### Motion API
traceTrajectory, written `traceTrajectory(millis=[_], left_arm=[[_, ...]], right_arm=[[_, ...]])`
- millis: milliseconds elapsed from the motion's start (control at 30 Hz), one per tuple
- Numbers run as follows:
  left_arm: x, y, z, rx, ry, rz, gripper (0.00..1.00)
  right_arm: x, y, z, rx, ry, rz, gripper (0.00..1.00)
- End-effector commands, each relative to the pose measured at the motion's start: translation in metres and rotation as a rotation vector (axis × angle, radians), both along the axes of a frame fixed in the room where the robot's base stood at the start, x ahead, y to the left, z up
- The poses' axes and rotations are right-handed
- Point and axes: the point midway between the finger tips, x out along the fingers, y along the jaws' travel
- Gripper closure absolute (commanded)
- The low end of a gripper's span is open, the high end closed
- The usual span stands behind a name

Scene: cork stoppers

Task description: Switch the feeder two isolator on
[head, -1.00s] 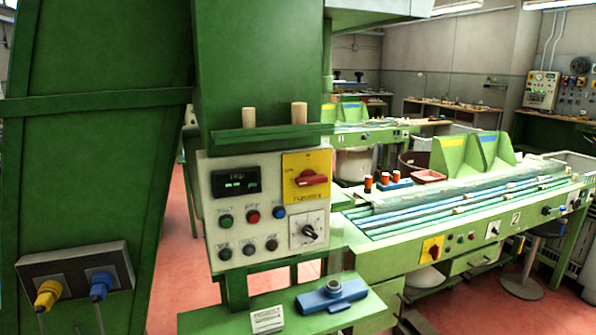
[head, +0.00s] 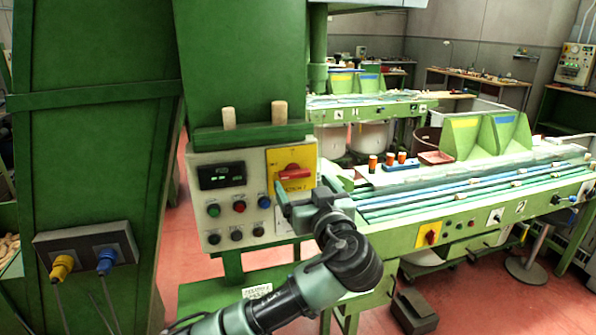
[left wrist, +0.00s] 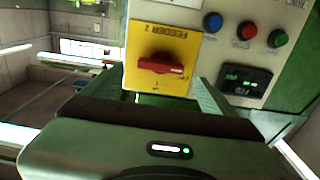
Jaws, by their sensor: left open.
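A red rotary handle (head: 293,173) sits on a yellow plate (head: 275,159) at the upper right of the grey control panel (head: 203,159). The handle lies roughly level; its lettering is too small to read surely. In the left wrist view the red handle (left wrist: 160,64) on its yellow plate (left wrist: 185,30) is straight ahead, between the fingers. My left gripper (head: 286,198) is open and empty, in front of the panel just below the handle, not visibly touching it. A smaller yellow isolator (head: 428,235) is on the conveyor bench marked 2.
Several coloured buttons (head: 238,206) and a dark display (head: 221,175) are close left of the yellow plate. Two cork stoppers (head: 279,112) stand on the green ledge (head: 240,136) above. A green cabinet (head: 90,150) fills the left side.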

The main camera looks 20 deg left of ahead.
Motion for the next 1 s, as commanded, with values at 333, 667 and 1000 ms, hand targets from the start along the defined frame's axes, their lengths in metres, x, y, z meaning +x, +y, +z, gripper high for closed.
traceTrajectory(millis=[333,667,1000], left_arm=[[0.038,0.025,0.001,0.002,0.003,-0.001,0.13],[0.041,0.027,0.0,0.001,0.003,-0.002,0.16],[0.041,0.027,-0.001,0.002,0.005,-0.002,0.75]], right_arm=[[0.002,-0.01,0.022,-0.012,-0.004,0.0,0.64],[0.004,-0.01,0.022,-0.011,-0.005,-0.001,0.64],[0.004,-0.009,0.021,-0.011,-0.006,-0.001,0.64]])
